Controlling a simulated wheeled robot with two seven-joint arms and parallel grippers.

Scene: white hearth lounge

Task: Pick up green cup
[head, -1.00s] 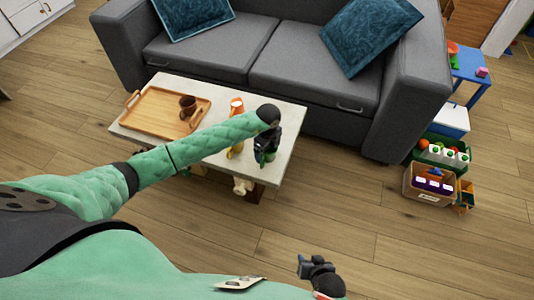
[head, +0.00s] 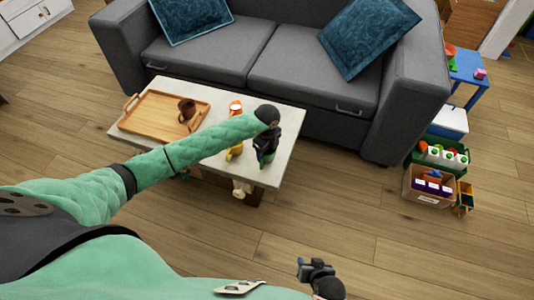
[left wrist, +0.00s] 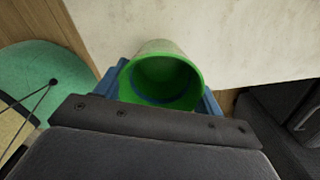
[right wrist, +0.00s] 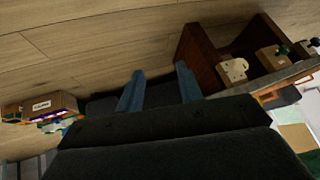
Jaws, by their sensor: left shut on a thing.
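The green cup (left wrist: 165,78) sits between the blue fingers of my left gripper (left wrist: 160,92) in the left wrist view, its open mouth facing the camera. In the head view, my left gripper (head: 267,150) is at the right end of the pale table (head: 206,168), shut on the cup, which is mostly hidden by the gripper and arm. I cannot tell whether the cup touches the table. My right gripper (right wrist: 159,90) is open and empty, its blue fingers apart; in the head view it hangs over the floor (head: 312,268).
A wooden tray (head: 150,122) with a brown cup (head: 187,108) lies on the table's left part. An orange-and-white item (head: 236,108) and a yellow item (head: 234,152) stand near my left gripper. A grey sofa (head: 225,48) is behind; toy boxes (head: 428,190) stand at right.

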